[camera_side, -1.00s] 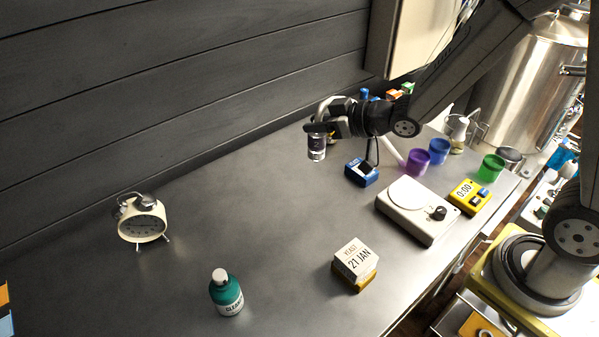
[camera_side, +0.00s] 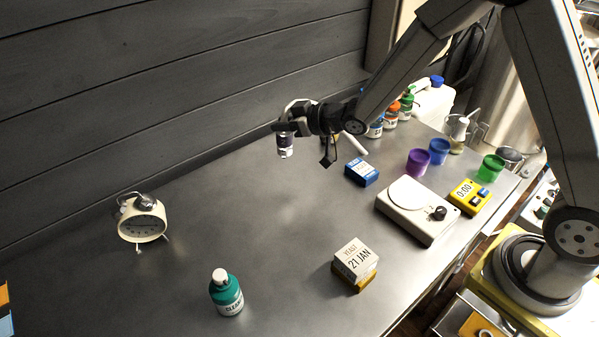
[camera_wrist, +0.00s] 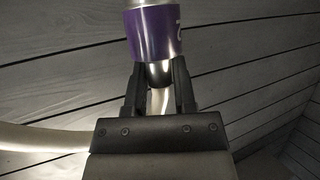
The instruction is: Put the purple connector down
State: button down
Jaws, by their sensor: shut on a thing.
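The purple connector (camera_side: 285,143) is a small metal cylinder with a dark purple band. My gripper (camera_side: 283,127) is shut on it and holds it upright above the steel bench, apart from the surface. In the wrist view the purple connector (camera_wrist: 154,36) sits at the top of the picture, with a white mark on its purple band. The two dark fingers of my gripper (camera_wrist: 157,88) are on either side of its narrower metal part.
The bench (camera_side: 170,285) is clear below and left of my gripper. A blue box (camera_side: 361,172), white scale (camera_side: 417,208), purple cup (camera_side: 418,162) and blue cup (camera_side: 439,150) stand to the right.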

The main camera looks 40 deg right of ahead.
jog(key=w+f, duration=0.4)
jog(key=shift+a+f, duration=0.25)
jog(key=shift+f, duration=0.15)
jog(key=shift+f, duration=0.1)
jog(key=shift+w+f, duration=0.2)
jog(key=shift+f, duration=1.55)
jog(key=shift+f, duration=0.15)
jog(key=shift+c, duration=2.1)
grip_release()
jog(key=v, duration=1.2)
jog(key=shift+r, duration=0.25)
